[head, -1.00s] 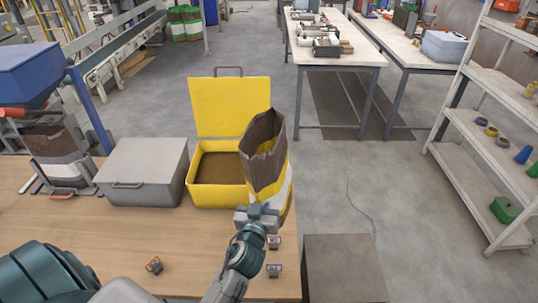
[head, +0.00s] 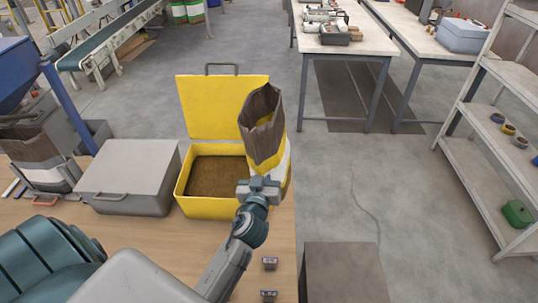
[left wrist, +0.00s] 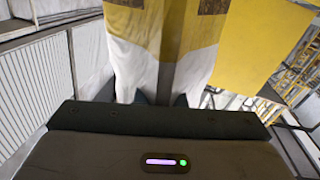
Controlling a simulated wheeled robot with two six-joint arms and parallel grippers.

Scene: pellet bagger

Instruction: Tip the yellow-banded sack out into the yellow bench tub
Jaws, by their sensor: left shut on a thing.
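The yellow-banded sack (head: 276,165) is brown at its open mouth, with yellow and white below. It is tilted, its mouth leaning left toward the tub. My left gripper (head: 259,190) is shut on the sack's lower part, just right of the yellow bench tub. In the left wrist view the sack (left wrist: 160,60) fills the space before the gripper (left wrist: 160,100). The yellow tub (head: 207,208) stands on the bench with its lid (head: 222,105) raised at the back and brown material inside. The sack's base is partly hidden by the gripper. My right gripper is not in view.
A closed grey tub (head: 130,170) stands left of the yellow one. A blue hopper (head: 18,70) with another sack (head: 35,160) below it is at far left. Small labelled blocks (head: 269,263) lie near the bench's right edge. A brown box (head: 343,272) stands beyond that edge.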

